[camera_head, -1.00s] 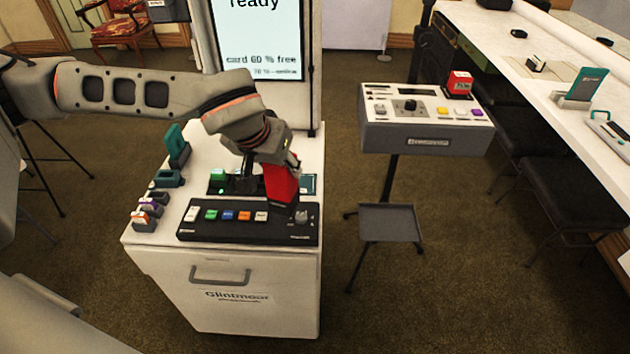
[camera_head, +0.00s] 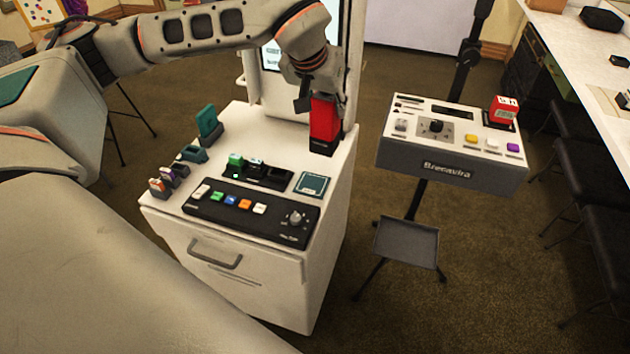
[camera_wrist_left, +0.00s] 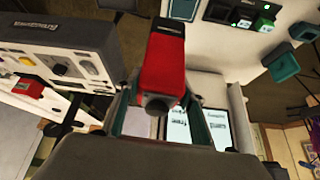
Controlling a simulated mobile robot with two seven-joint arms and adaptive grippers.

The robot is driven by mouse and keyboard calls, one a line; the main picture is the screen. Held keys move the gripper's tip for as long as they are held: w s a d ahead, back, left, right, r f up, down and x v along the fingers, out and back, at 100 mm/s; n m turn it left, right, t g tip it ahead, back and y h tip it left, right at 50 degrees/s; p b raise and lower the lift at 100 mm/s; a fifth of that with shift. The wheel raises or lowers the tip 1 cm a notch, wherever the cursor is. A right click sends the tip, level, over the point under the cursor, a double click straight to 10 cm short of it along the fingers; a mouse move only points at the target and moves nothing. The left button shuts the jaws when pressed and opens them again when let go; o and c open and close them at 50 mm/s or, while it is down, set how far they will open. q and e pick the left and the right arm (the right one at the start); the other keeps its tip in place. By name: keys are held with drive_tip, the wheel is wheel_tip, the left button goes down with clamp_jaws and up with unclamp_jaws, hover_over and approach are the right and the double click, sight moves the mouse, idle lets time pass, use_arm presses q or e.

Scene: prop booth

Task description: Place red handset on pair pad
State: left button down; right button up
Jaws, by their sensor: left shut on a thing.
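My left gripper (camera_head: 325,96) is shut on the red handset (camera_head: 324,120), which hangs upright with its dark end down near the right edge of the white cabinet top (camera_head: 228,122). I cannot tell whether it touches the top. In the left wrist view the red handset (camera_wrist_left: 163,72) sits between the two fingers. A flat teal square pad (camera_head: 312,184) lies on the cabinet top, nearer the front than the handset; its label is too small to read, so I cannot confirm it is the pair pad. My right gripper is not in view.
A black button panel (camera_head: 250,211) and a black dock (camera_head: 257,173) with a green piece sit on the cabinet. A teal upright device (camera_head: 208,122) and small coloured blocks stand at left. A separate console (camera_head: 450,165) on a stand, bearing another red block (camera_head: 505,110), is at right.

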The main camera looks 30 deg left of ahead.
use_arm(q)
drive_tip(key=w+a+r+n, duration=0.1)
drive_tip(key=w+a+r, duration=0.15)
drive_tip(key=a, duration=0.25)
wheel_tip(320, 180, down, 19)
drive_tip(key=s, duration=0.1)
drive_tip(key=shift+b, duration=0.45)
drive_tip(key=shift+d, duration=0.1)
drive_tip(key=c, duration=1.3)
unclamp_jaws()
drive_tip(key=shift+o, duration=0.2)
drive_tip(key=v, duration=1.2)
drive_tip(key=shift+d+r, duration=0.2)
